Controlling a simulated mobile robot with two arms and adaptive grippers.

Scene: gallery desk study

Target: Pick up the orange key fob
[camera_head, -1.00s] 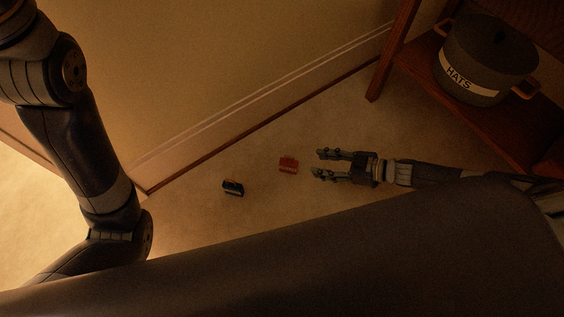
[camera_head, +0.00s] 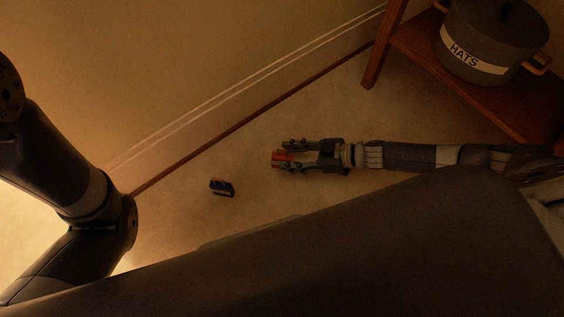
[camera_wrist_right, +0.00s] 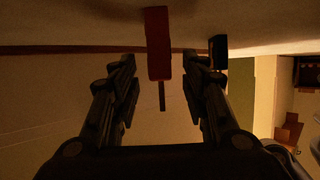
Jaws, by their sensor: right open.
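The orange key fob (camera_head: 281,160), reddish in this dim light, lies on the floor. In the head view it shows between and just past the fingertips of my right gripper (camera_head: 288,157). My right gripper is open, with one finger on each side of the fob. In the right wrist view the fob (camera_wrist_right: 158,42) stands out centred in the gap between the fingertips (camera_wrist_right: 160,64). I see no clear contact with either finger. My left arm comes in at the left, but its gripper is out of view.
A small dark object (camera_head: 222,187) lies on the floor left of the fob; it also shows by the finger in the wrist view (camera_wrist_right: 218,50). A wooden shelf (camera_head: 425,55) holds a dark pot labelled HATS (camera_head: 490,40). A wall with a skirting board (camera_head: 250,105) runs behind.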

